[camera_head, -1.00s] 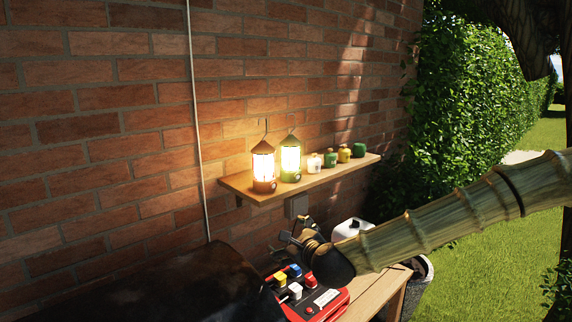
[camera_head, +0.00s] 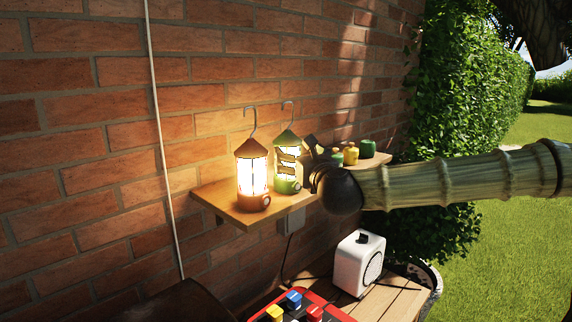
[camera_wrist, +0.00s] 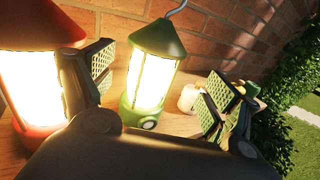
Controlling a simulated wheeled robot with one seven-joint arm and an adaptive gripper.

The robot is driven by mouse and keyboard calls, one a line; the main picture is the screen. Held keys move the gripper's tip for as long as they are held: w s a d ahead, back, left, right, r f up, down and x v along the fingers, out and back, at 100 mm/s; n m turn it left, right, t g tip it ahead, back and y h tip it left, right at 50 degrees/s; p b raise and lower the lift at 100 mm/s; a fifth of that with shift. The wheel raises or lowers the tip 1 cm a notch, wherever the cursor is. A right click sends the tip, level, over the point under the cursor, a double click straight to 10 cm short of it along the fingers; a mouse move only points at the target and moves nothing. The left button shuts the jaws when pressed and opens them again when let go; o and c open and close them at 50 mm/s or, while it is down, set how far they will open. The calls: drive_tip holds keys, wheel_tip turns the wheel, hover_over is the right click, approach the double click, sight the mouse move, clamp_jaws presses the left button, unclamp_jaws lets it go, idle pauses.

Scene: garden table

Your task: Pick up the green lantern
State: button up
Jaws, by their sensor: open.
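The green lantern (camera_head: 288,164) is lit and stands upright on the wooden wall shelf (camera_head: 234,216), with a wire hook on top. My gripper (camera_head: 298,165) is at the shelf, and a finger crosses in front of the lantern's glass. In the wrist view my gripper (camera_wrist: 160,92) is open, one finger to the left and one to the right of the green lantern (camera_wrist: 152,75). No contact with the lantern shows.
A lit orange-brown lantern (camera_head: 252,175) stands close left of the green one. A pale candle (camera_wrist: 188,97) and small jars (camera_head: 351,154) sit to the right. The brick wall (camera_head: 215,85) is behind. Below are a white box (camera_head: 357,262) and a red case (camera_head: 330,311).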

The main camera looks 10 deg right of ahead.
sight(292, 152)
drive_tip(key=shift+s+a+r, duration=0.1)
drive_tip(key=shift+r, duration=0.25)
drive_tip(key=w, duration=0.1)
drive_tip(key=w+f+p, duration=0.1)
drive_tip(key=w, duration=0.1)
drive_tip(key=w+p, duration=0.1)
drive_tip(key=w, duration=0.1)
drive_tip(key=shift+w+a+f, duration=0.25)
drive_tip(key=shift+a+f, duration=0.1)
drive_tip(key=shift+w+r+p, duration=0.1)
drive_tip(key=shift+w+p, duration=0.05)
drive_tip(key=shift+p, duration=0.35)
drive_tip(key=shift+a+r+p, duration=0.15)
drive_tip(key=shift+r+p, duration=0.2)
drive_tip(key=shift+p, duration=0.1)
drive_tip(key=shift+w+a+f, duration=0.1)
drive_tip(key=shift+w+f, duration=0.2)
drive_tip(key=shift+w, duration=0.25)
drive_tip(key=shift+w+f, duration=0.3)
drive_tip(key=shift+w, duration=0.25)
drive_tip(key=shift+s+r, duration=0.25)
drive_tip(key=shift+s, duration=0.1)
drive_tip(key=shift+c, duration=0.6)
drive_tip(key=shift+s, duration=0.1)
drive_tip(key=c, duration=1)
drive_tip(key=shift+c, duration=0.8)
